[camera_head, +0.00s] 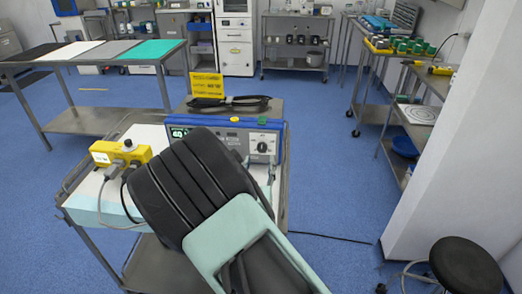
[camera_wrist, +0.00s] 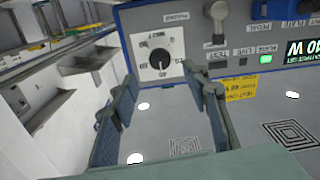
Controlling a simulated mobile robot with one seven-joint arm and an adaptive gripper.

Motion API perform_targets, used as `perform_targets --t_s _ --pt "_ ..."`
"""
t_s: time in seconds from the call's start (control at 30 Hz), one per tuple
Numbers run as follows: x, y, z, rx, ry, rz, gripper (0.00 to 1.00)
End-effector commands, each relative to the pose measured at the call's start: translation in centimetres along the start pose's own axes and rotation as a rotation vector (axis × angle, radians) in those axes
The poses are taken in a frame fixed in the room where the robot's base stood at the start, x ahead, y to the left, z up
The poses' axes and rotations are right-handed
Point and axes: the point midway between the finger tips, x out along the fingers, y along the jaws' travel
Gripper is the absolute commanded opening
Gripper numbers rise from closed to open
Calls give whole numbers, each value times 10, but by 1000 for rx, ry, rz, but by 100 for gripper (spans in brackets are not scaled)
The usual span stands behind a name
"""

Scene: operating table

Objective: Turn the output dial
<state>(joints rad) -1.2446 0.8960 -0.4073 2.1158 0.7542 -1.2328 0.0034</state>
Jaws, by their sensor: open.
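The output dial is a round black knob (camera_head: 262,147) on a pale scale plate, on the front of a blue device (camera_head: 279,127) on the cart. In the wrist view the dial (camera_wrist: 160,60) stands upright on the panel, with scale marks around it. My gripper (camera_wrist: 159,78) is open, one finger on each side of the dial in that view. The jaws look empty, and I cannot tell how close the tips are to the panel. In the head view my arm covers part of the device. The lit display (camera_wrist: 305,50) appears to read 40 W.
A yellow box (camera_head: 120,153) with cables sits on the cart's left. A black stool (camera_head: 465,265) stands at lower right, by a white wall (camera_head: 450,150). Blue floor is open between the tables.

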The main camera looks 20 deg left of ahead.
Motion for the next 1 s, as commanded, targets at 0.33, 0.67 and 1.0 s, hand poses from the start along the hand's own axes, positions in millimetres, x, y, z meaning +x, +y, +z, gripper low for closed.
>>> perform_targets --t_s 0.33,0.67,1.0 --pt "60 0 0 0 0 1 43" --pt "72 0 0 -1 -2 -2 43" --pt "72 0 0 0 -1 -1 20"
